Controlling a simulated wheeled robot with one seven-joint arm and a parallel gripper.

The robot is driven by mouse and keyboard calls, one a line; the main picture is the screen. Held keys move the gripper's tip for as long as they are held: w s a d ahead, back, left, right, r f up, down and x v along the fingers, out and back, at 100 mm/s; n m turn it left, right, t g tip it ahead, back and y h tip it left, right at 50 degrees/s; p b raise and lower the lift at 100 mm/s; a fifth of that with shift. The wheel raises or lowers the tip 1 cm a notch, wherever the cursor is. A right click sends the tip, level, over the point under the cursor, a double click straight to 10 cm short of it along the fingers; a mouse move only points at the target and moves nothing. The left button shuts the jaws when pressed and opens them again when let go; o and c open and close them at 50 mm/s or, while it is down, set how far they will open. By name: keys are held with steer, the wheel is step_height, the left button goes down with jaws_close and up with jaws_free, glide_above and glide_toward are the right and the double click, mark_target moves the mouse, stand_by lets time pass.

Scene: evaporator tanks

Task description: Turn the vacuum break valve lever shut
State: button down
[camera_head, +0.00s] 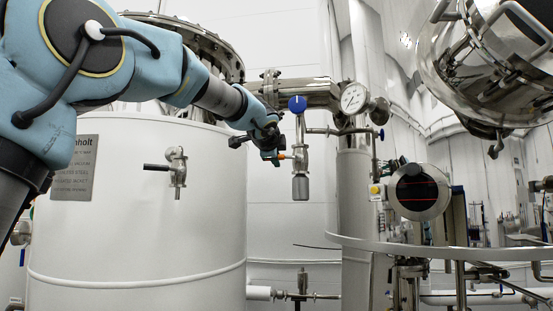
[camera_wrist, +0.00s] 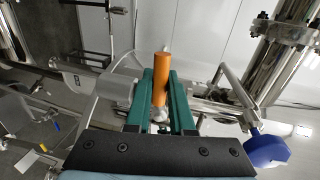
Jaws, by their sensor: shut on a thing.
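The vacuum break valve lever has an orange handle (camera_wrist: 161,80), which stands between the two green fingers of my gripper (camera_wrist: 161,88) in the wrist view. My gripper is shut on it. In the head view my gripper (camera_head: 273,153) is at the left side of the small valve body (camera_head: 300,155), and only a short orange piece of the lever (camera_head: 286,157) shows. The valve hangs below a blue knob (camera_head: 297,104), with a grey cylinder (camera_head: 300,188) under it. The lever's inner end is partly hidden by my fingers.
A large white tank (camera_head: 135,230) with a small sampling valve (camera_head: 177,168) stands at left. A round pressure gauge (camera_head: 354,98) sits to the right of the blue knob. A curved pale rail (camera_head: 440,250) crosses at lower right. Pipes surround the valve in the wrist view.

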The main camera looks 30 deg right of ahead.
steer(key=shift+r, duration=0.3)
steer(key=c, duration=0.8)
jaws_free()
steer(key=shift+f, duration=0.1)
steer(key=b+v, duration=0.2)
steer(key=v, duration=0.9)
steer(key=shift+b, duration=0.3)
steer(key=shift+w, duration=0.1)
